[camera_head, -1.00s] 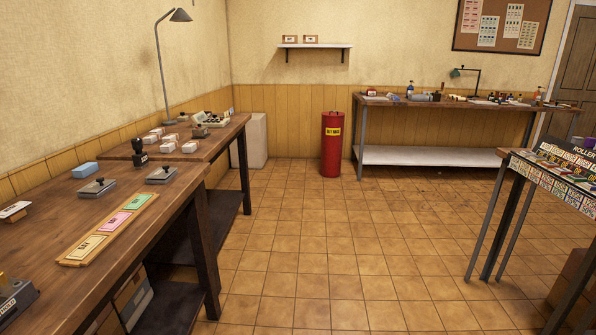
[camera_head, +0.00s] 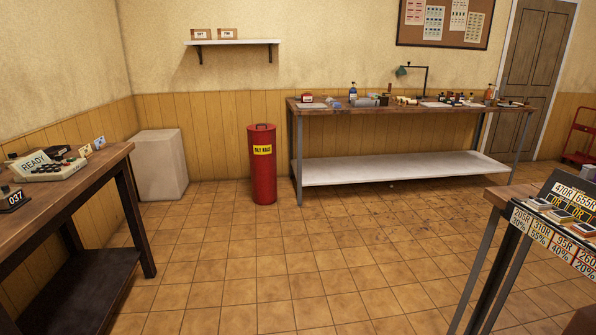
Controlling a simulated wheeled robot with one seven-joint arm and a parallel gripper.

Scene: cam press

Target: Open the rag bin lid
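The rag bin (camera_head: 263,175) is a tall red cylinder with a yellow label reading "OILY RAGS". It stands upright on the tiled floor near the back wall, just left of the back workbench. Its lid (camera_head: 262,127) is on top and looks closed, with a small dark handle-like part on it. The bin is some distance ahead of me, a little left of the picture's middle. My gripper is not in view.
The left wooden table (camera_head: 75,188) and the right stand (camera_head: 500,200) flank an open tiled floor (camera_head: 250,265). The back workbench (camera_head: 400,109) with a white lower shelf is right of the bin. A pale block (camera_head: 160,168) stands left of it. A red cart (camera_head: 582,140) is far right.

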